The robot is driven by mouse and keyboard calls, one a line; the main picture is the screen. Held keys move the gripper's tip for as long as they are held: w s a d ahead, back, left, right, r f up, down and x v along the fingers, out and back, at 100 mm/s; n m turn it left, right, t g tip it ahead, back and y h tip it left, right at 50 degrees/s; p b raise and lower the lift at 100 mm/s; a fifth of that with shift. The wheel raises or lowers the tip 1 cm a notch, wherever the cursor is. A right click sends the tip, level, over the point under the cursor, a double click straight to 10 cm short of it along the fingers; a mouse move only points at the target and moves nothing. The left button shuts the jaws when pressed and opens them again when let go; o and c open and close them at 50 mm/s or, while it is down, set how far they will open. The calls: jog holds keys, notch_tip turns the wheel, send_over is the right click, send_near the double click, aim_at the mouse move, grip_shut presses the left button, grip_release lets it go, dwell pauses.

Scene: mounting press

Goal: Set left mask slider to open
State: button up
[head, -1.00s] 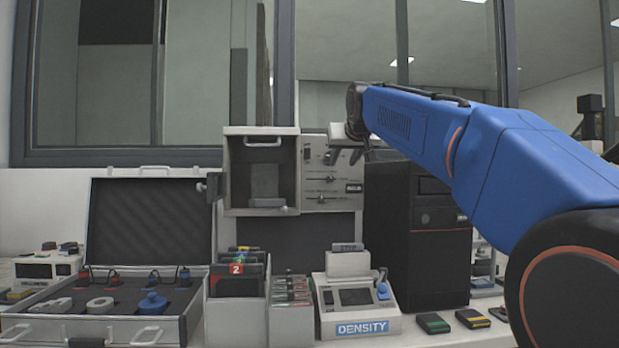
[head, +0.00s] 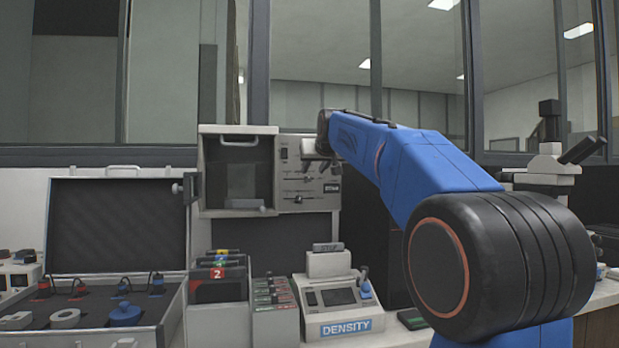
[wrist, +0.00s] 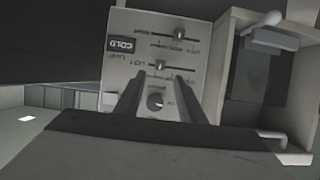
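The press's pale control panel (head: 290,190) is right of its open chamber. It carries two horizontal sliders, one above the other. In the upside-down wrist view, one slider knob (wrist: 161,65) lies just beyond my fingertips and another slider knob (wrist: 180,35) lies farther out. Their labels are too small to read surely, so I cannot tell which is the left mask slider. My gripper (wrist: 158,82) is open and empty, pointing at the panel, with its fingers apart. A round dial (wrist: 155,102) shows between the fingers. In the head view my gripper (head: 318,166) covers the panel's upper right.
The press chamber (head: 239,180) is left of the panel, with a handle on its top. Below are a density meter (head: 340,300), folders in a holder (head: 217,290) and an open case (head: 110,230). A microscope (head: 550,165) stands at the right.

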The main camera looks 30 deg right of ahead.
aim_at(309, 177)
jog(key=x, duration=0.7)
jog(key=shift+w, duration=0.15)
grip_shut()
